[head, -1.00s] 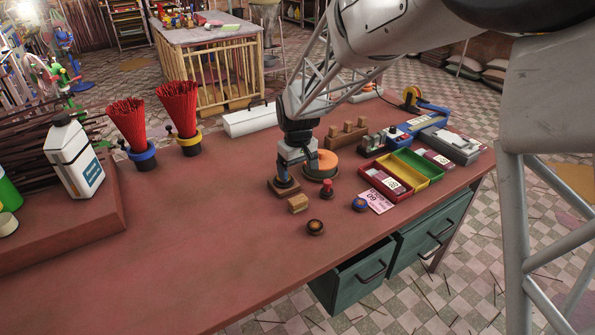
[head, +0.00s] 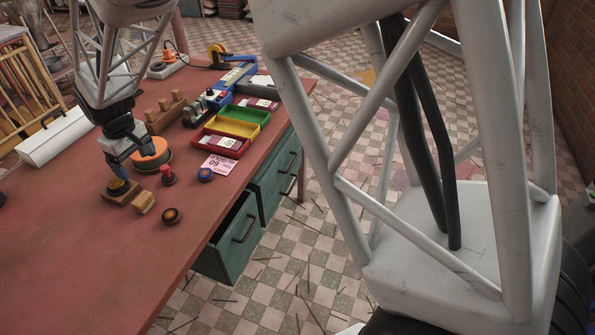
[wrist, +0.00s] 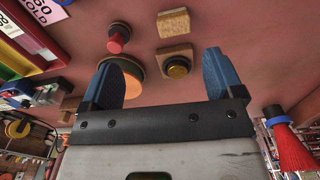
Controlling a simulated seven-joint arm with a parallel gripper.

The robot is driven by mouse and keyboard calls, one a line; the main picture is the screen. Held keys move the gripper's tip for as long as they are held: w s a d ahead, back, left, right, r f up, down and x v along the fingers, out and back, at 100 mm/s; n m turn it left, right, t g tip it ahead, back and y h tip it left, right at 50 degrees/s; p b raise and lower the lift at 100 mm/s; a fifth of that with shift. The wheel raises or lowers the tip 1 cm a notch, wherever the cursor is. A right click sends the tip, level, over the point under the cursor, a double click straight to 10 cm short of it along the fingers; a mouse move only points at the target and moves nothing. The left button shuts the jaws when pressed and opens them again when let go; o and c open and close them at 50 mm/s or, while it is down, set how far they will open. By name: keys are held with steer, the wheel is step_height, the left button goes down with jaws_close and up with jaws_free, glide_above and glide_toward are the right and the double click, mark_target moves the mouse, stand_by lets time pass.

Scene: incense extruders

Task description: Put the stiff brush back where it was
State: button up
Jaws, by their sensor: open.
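A small tan block with a rough face (head: 144,203) lies on the red table; it looks like a brush, but I cannot be sure it is the stiff brush. It also shows in the wrist view (wrist: 178,24). Beside it is a square wooden block (head: 122,197) with a round dark and brass knob on top, which shows in the wrist view (wrist: 178,64). My gripper (head: 122,174) points down over this square block. In the wrist view my gripper (wrist: 167,70) is open, with blue fingers apart and nothing clearly held. The fingers partly hide the knob in the head view.
An orange-topped disc (head: 150,153) stands close behind the gripper. A red knobbed stamp (head: 167,174), a blue round piece (head: 205,174) and a dark round piece (head: 172,216) are nearby. Coloured trays (head: 237,122) lie farther back. A front drawer (head: 232,245) is pulled out.

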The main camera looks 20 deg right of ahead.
steer(key=s+d+r+m+t, duration=0.1)
steer(key=s+d+r+m, duration=0.1)
steer(key=s+d+r, duration=0.4)
steer(key=s+d+r+m, duration=0.2)
steer(key=s+d, duration=0.6)
steer(key=d, duration=0.3)
steer(key=s+d+r+m+t, duration=0.1)
steer(key=s+d+r+m, duration=0.1)
steer(key=s+d+r, duration=0.5)
steer(key=s+d+f+m, duration=0.2)
steer(key=s+d, duration=0.5)
steer(key=s, duration=0.4)
steer(key=shift+s+d+f+m, duration=0.25)
steer(key=shift+d+f+m, duration=0.05)
steer(key=shift+f, duration=0.3)
